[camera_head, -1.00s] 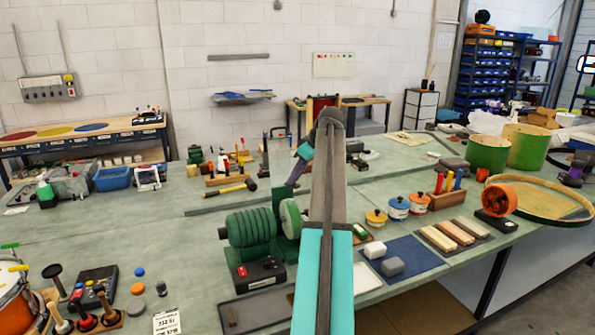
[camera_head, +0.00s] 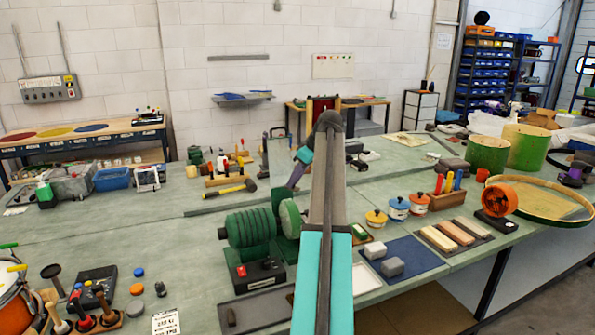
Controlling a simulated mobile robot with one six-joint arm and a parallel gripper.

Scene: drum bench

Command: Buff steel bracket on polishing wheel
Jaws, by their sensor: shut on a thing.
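The polishing wheel is a pale green disc (camera_head: 291,216) on the right end of a ribbed green motor (camera_head: 250,228). Its right side runs close to my arm's outline, and what lies behind the arm there is hidden. My arm reaches forward from the bottom centre, and its teal and purple wrist (camera_head: 297,174) slants down to the left, ending just above the wheel's top in the picture. My gripper's jaws do not show; they seem hidden behind my own arm. I cannot make out the steel bracket, nor whether anything touches the wheel.
A dark switch box with a red button (camera_head: 261,271) stands before the motor. A hammer (camera_head: 231,191) lies behind it. Tins (camera_head: 398,208), grey blocks on a blue mat (camera_head: 418,258) and wooden bars (camera_head: 454,236) are to the right. Open bench lies left of the motor.

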